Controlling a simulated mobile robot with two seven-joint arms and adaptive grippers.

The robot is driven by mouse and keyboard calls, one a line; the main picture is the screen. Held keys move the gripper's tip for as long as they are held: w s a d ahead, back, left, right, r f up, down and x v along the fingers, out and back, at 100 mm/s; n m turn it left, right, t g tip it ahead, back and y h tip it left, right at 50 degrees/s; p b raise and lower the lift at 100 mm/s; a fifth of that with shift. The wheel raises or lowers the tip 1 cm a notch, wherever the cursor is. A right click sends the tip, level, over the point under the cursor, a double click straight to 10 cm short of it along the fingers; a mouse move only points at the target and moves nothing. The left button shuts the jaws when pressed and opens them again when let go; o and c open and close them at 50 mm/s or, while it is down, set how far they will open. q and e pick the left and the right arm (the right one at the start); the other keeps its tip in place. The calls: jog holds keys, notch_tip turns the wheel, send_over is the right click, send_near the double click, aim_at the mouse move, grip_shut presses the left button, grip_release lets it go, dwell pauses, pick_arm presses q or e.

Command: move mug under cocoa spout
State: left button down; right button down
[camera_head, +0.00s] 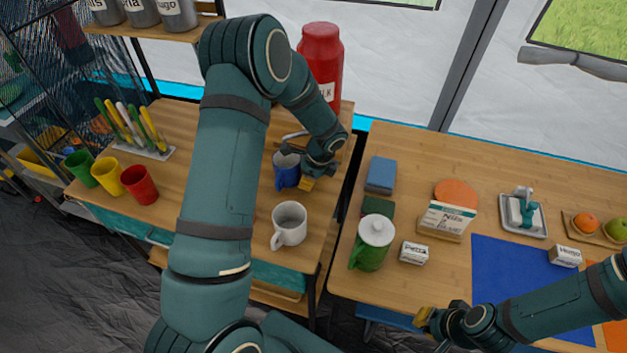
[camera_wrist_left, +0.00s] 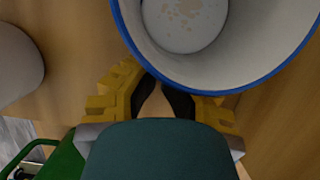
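The blue mug (camera_head: 286,173) stands upright on the left table, in front of a metal spout (camera_head: 294,135). Its blue rim and pale interior with brownish specks at the bottom fill the top of the left wrist view (camera_wrist_left: 205,75). My left gripper (camera_head: 313,172) is at the mug's right side. In the left wrist view its yellow-tipped fingers (camera_wrist_left: 165,95) reach under the near rim, their dark pads close together; the rim hides whether they hold the handle. My right gripper (camera_head: 428,322) is at the right table's front edge, away from the mug.
A red canister (camera_head: 321,62), label partly hidden, stands behind my left arm. A white mug (camera_head: 289,223) stands in front of the blue one. Green, yellow and red cups (camera_head: 139,184) are at left. A green lidded pitcher (camera_head: 372,243) stands across the gap between tables.

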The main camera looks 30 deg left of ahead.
aim_at(299, 172)
pick_arm(q)
jog(key=shift+s+a, duration=0.25)
jog(key=shift+a, duration=0.6)
jog(key=shift+s+a, duration=0.2)
jog(key=shift+a, duration=0.6)
pick_arm(e)
jog(key=shift+r, duration=0.25)
pick_arm(q)
jog(key=shift+d, duration=0.15)
